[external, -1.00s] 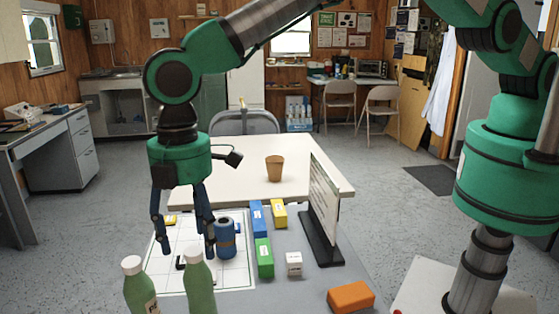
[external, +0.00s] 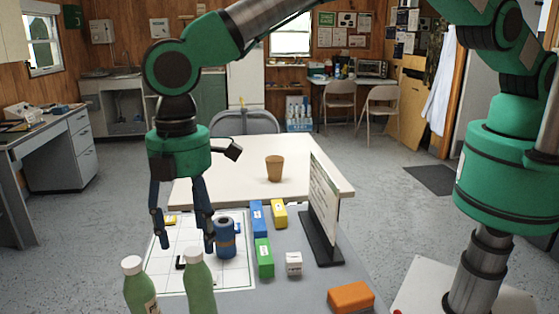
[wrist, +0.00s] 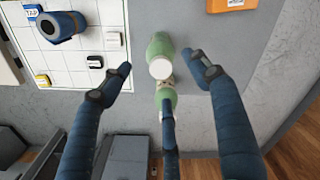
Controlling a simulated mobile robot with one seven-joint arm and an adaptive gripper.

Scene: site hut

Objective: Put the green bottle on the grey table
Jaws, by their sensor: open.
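Two green bottles with white caps stand at the bottom edge of the external view: one at the left (external: 139,287) with a label, one to its right (external: 199,283). Their bases are cut off there. In the wrist view one green bottle (wrist: 158,46) shows from above on the grey table (wrist: 225,75), with another green part (wrist: 165,95) just below it, partly behind a finger. My gripper (external: 185,246) is open and empty, its fingers spread above the bottles in the wrist view (wrist: 161,72). The grey table (external: 345,275) fills the foreground of the external view.
A white gridded mat (external: 225,278) lies on the grey table, with a blue can (external: 225,238) on it. Blue, yellow and green boxes, a white box (external: 294,263), an orange block (external: 351,297) and an upright sign (external: 324,210) are to the right. A white table (external: 225,160) bears a brown cup (external: 274,168).

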